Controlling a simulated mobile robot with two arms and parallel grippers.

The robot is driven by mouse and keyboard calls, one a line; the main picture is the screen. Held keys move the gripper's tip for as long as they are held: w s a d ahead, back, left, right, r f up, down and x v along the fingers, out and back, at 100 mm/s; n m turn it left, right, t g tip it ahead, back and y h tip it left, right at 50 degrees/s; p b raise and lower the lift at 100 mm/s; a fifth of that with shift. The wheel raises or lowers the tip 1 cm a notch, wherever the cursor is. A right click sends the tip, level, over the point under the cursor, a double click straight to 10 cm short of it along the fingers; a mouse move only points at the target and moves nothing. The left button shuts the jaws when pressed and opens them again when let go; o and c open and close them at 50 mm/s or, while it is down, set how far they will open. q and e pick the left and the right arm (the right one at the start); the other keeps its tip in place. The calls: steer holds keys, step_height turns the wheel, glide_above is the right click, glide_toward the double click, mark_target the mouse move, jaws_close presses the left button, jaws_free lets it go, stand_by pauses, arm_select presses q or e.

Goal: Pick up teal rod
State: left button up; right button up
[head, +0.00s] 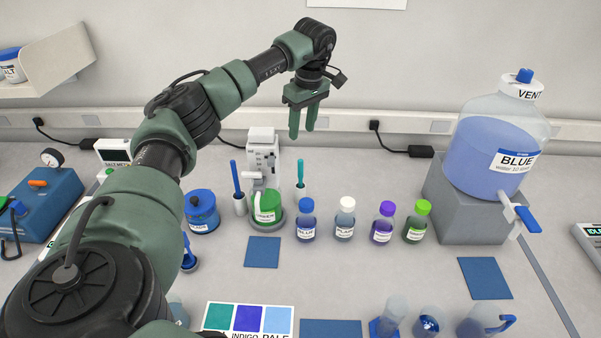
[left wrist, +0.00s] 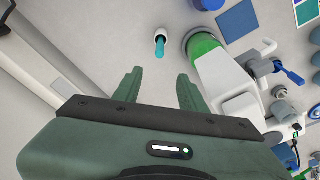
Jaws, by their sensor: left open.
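The teal rod (head: 300,172) stands upright in a small white holder (head: 300,194) on the bench, right of the green-lidded device. It also shows in the left wrist view (left wrist: 160,46), seen from above in its holder, ahead of the fingers. My left gripper (head: 302,133) is open and empty, above and apart from the rod. In the left wrist view its two green fingers (left wrist: 160,86) are spread, with bare bench between them. My right gripper is not in view.
A blue rod (head: 236,178) stands in another holder. The white device with a green container (head: 267,207) is close left of the teal rod. Several bottles, including a blue-capped one (head: 306,222), stand in front. A large blue carboy (head: 495,150) is at right.

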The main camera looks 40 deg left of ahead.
arm_select(q)
steer(key=b, duration=0.7)
glide_above(299, 169)
steer(key=f, duration=0.7)
steer(key=shift+w+d+f, duration=0.25)
steer(key=shift+w+f, duration=0.1)
steer(key=shift+f, duration=0.05)
steer(key=shift+a+f+p, duration=0.15)
steer(key=shift+f+p, duration=0.2)
steer(key=shift+f, duration=0.35)
steer(key=shift+a+f+p, duration=0.1)
steer(key=shift+f+p, duration=0.2)
steer(key=shift+f, duration=0.4)
steer(key=f, duration=0.1)
steer(key=f+p, duration=0.1)
steer(key=f, duration=0.1)
steer(key=f+p, duration=0.1)
steer(key=shift+w+a+f, duration=0.1)
steer(key=shift+a+f, duration=0.25)
steer(key=shift+f, duration=0.05)
jaws_close()
